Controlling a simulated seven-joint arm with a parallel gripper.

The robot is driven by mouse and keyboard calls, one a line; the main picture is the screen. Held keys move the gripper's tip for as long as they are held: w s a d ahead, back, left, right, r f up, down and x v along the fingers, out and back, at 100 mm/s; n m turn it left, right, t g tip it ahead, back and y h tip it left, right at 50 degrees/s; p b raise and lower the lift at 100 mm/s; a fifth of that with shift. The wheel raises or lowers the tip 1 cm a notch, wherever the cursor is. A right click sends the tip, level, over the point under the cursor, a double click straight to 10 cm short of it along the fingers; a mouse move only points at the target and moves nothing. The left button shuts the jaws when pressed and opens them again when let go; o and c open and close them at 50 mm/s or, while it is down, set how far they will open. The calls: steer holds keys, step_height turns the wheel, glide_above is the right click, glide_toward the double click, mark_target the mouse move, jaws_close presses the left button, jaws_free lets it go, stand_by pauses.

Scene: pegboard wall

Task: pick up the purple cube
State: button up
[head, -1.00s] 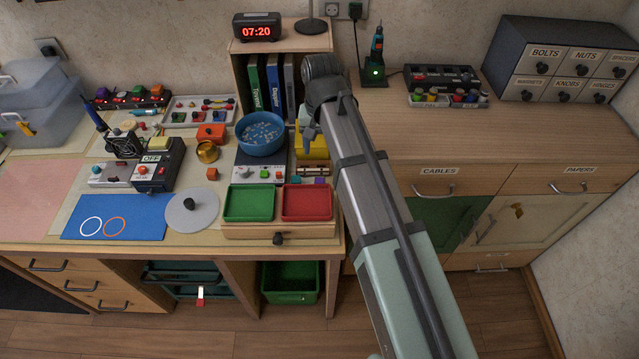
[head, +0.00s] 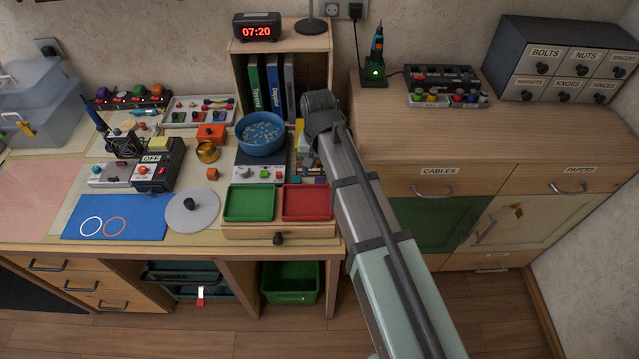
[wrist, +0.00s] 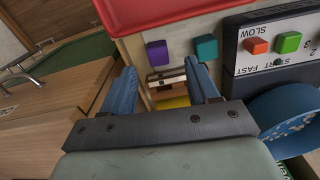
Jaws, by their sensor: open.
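The purple cube (wrist: 157,53) sits on the pale surface by the red tray in the wrist view, just beyond and between my fingertips. In the head view the purple cube (head: 320,180) shows small beside my arm. My gripper (wrist: 163,88) has its two blue fingers spread with nothing held. The cube is apart from both fingers. In the head view my arm hides most of the gripper.
A teal cube (wrist: 206,48) stands close to the right of the purple one. The red tray (head: 307,202) and green tray (head: 249,203) lie in front. The switch panel (wrist: 270,50), blue bowl (wrist: 285,112) and a small wooden block piece (wrist: 165,77) are close by.

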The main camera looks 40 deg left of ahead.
mark_target(320, 181)
steer(key=shift+d+f, duration=0.15)
steer(key=shift+f, duration=2.3)
steer(key=shift+c, duration=0.4)
jaws_close()
steer(key=shift+r, duration=0.1)
